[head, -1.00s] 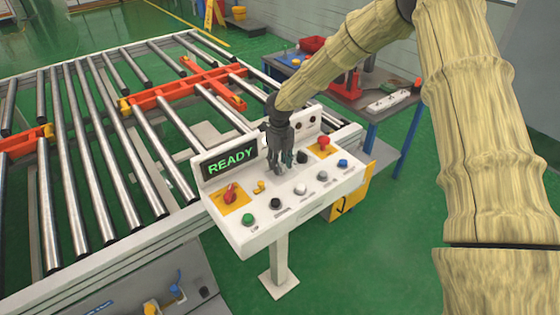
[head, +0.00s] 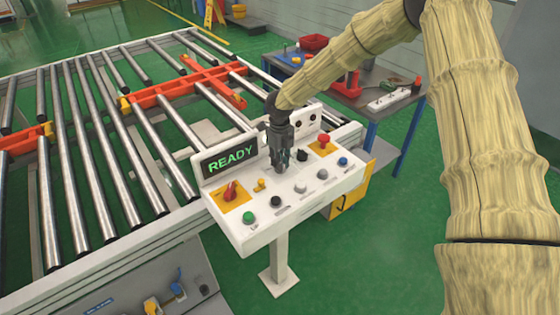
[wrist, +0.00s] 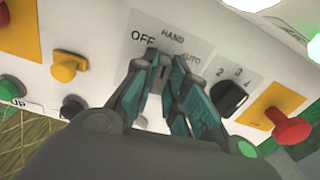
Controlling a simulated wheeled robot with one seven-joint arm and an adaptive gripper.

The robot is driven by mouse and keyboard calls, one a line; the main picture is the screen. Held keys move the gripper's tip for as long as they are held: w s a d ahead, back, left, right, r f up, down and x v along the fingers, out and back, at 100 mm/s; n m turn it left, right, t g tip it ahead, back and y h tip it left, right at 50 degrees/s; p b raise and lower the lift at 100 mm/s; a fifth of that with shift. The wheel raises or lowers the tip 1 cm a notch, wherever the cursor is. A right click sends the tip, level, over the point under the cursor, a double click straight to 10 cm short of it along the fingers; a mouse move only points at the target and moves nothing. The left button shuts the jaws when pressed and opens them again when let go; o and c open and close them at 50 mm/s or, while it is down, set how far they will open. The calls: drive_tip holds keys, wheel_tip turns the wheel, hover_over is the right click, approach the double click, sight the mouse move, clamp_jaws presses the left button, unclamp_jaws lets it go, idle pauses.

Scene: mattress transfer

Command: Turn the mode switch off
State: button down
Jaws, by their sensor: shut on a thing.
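The mode switch (wrist: 157,78) is a small dark knob on the white control panel (head: 318,195), under the labels OFF, HAND and AUTO in the wrist view. My gripper (wrist: 163,72) is shut on it, one fingertip on each side. The fingers cover most of the knob, so I cannot tell which label it points to. In the head view my gripper (head: 280,163) points down onto the middle of the panel and hides the switch.
A black numbered selector (wrist: 230,97) and a red mushroom button (wrist: 290,128) sit to the right. A yellow knob (wrist: 67,66) is on the left. The display (head: 230,161) reads READY. A roller conveyor (head: 115,150) stands behind the panel.

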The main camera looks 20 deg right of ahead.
drive_tip(key=n, duration=0.4)
drive_tip(key=shift+p, duration=0.4)
drive_tip(key=n+p, duration=0.1)
drive_tip(key=n, duration=0.3)
drive_tip(key=shift+r+n, duration=0.1)
drive_tip(key=shift+n, duration=0.3)
drive_tip(key=c, duration=1.4)
unclamp_jaws()
drive_tip(key=shift+c, duration=0.2)
wheel_tip(320, 180, up, 12)
drive_tip(key=shift+d, duration=0.15)
